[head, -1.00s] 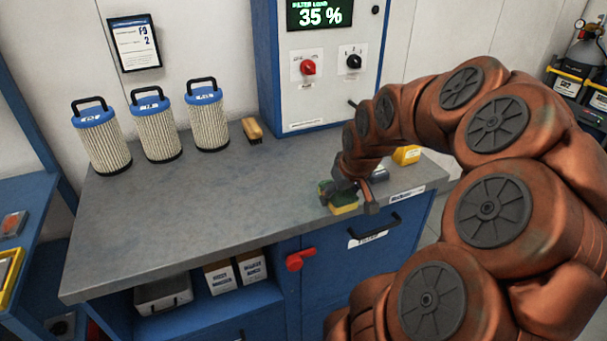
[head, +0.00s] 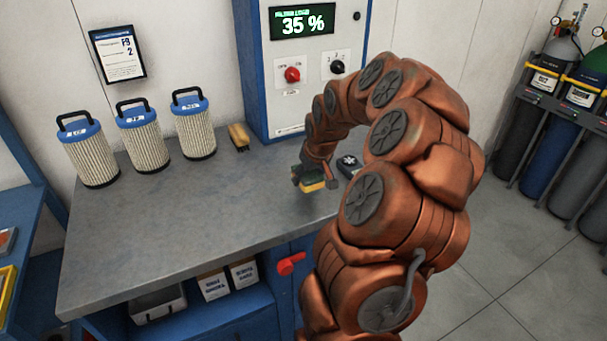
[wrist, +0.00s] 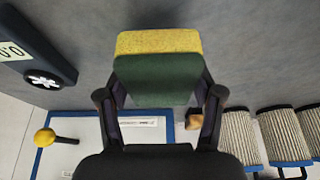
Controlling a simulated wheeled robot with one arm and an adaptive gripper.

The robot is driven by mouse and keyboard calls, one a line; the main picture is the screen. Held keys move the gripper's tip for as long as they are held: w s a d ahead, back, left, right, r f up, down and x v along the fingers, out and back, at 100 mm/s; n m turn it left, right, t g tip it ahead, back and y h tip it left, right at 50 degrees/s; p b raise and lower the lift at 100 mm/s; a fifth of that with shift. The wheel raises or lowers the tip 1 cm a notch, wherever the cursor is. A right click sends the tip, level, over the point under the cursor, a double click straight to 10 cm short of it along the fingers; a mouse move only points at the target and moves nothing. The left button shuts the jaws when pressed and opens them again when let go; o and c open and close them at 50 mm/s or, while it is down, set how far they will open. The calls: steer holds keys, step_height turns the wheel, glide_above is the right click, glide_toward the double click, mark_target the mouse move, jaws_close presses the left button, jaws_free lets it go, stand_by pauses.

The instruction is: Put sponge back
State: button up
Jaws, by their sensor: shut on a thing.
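The sponge (head: 312,186) is yellow with a dark green side. It is in my gripper (head: 306,176) over the right part of the grey bench top (head: 190,215). In the wrist view the sponge (wrist: 160,75) sits between both fingers of my gripper (wrist: 160,98), which are shut on its sides. Its green face is toward the camera and a yellow strip shows along the top. In the head view I cannot tell whether it touches the bench top, and my arm hides part of the area beside it.
Several pleated filters (head: 143,140) with blue tops stand at the bench's back left, with a wooden brush (head: 239,137) beside them. A blue-grey control cabinet (head: 303,85) stands behind. A dark device (head: 348,165) lies right of my gripper. The bench's middle is clear. Gas cylinders (head: 550,115) stand far right.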

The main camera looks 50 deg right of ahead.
mark_target(311, 175)
steer(key=shift+w+d+f+p, duration=0.1)
steer(key=shift+w+d+p, duration=0.25)
steer(key=shift+w, duration=0.55)
steer(key=shift+w+d+p, duration=0.25)
steer(key=shift+w+d, duration=0.2)
steer(key=shift+w, duration=0.4)
steer(key=shift+f+p, duration=0.9)
steer(key=shift+f, duration=0.9)
steer(key=shift+f, duration=0.2)
steer(key=o, duration=1.1)
steer(key=shift+r, duration=0.1)
steer(key=shift+b+v, duration=2.25)
steer(key=shift+v, duration=3.85)
